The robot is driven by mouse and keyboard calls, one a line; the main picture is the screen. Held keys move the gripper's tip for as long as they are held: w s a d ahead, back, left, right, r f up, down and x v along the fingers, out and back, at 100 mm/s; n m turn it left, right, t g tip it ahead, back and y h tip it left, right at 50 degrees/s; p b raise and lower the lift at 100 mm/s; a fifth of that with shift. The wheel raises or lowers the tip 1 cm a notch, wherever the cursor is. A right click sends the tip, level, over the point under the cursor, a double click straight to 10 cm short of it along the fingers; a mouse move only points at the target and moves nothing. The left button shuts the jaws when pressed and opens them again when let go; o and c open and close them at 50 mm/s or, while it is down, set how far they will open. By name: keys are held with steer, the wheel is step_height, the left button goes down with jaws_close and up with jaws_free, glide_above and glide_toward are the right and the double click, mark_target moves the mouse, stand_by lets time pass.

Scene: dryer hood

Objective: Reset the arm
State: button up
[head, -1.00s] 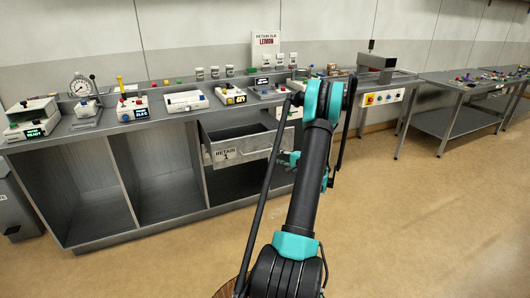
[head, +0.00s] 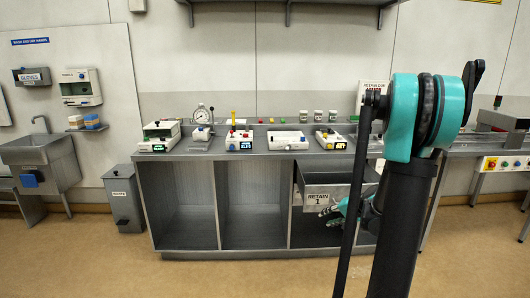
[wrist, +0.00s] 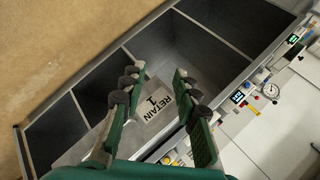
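My arm rises at the right of the head view in front of the bench. My gripper (head: 340,208) is partly hidden behind my arm there, close to the drawer front. In the wrist view my gripper (wrist: 158,103) has its two green fingers spread apart with nothing between them. Beyond the fingers is the drawer front with the label "RETAIN 1" (wrist: 165,103). The drawer (head: 334,180) stands pulled out from the bench. I cannot tell from these views whether a fingertip touches it.
The grey bench (head: 178,215) has open compartments below and several devices on top. A bin (head: 122,195) stands at its left, and a sink (head: 38,155) is farther left. A machine with buttons (head: 500,163) stands at the right. The floor in front is clear.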

steer(key=s+a+f+n+g+h, duration=0.1)
steer(key=s+a+n+h, duration=0.1)
steer(key=s, duration=1.1)
steer(key=s+a+f+n+g+h, duration=0.2)
steer(key=s+a+n+h, duration=0.1)
steer(key=s, duration=1.1)
steer(key=shift+a+n+h, duration=0.3)
steer(key=shift+a+n, duration=0.15)
steer(key=shift+n, duration=0.55)
